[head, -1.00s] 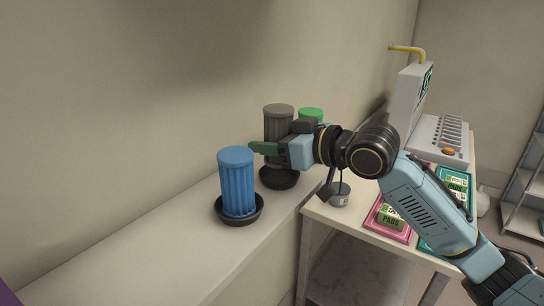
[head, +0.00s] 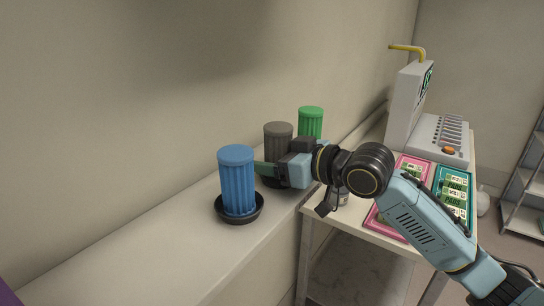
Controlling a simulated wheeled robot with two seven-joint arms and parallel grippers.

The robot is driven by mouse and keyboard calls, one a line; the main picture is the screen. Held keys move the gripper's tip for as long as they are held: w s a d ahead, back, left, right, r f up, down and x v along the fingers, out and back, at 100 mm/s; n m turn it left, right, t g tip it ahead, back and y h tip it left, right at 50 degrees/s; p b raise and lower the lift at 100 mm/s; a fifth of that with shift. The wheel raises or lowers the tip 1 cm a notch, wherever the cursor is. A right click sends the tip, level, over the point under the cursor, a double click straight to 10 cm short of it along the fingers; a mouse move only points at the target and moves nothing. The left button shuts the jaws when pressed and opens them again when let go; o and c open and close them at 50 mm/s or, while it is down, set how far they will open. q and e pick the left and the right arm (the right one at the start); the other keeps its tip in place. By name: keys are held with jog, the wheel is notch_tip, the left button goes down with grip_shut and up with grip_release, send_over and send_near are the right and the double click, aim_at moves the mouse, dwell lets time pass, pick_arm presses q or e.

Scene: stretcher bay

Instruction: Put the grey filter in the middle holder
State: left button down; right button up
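The grey filter (head: 278,134) stands upright between the blue filter (head: 237,180) and the green filter (head: 311,121) on the ledge. My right gripper (head: 272,170), coming in from the right, is closed around the lower part of the grey filter, with a green finger across its near side. The middle holder, a black dish, is mostly hidden behind the gripper. The grey filter is low over it; whether its base touches the dish cannot be seen. The blue filter stands in its own black holder (head: 240,213). My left gripper is not in view.
The wall runs close behind the filters. The front of the ledge (head: 170,265) is bare. To the right, a table holds a pink tray (head: 412,168), a teal tray (head: 453,183) with packs, and a pale device (head: 440,137). Shelving (head: 524,198) stands at far right.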

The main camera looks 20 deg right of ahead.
jog(key=shift+r, duration=0.1)
jog(key=shift+r, duration=0.3)
jog(key=b+v, duration=0.2)
jog(key=v, duration=1)
jog(key=shift+f, duration=0.15)
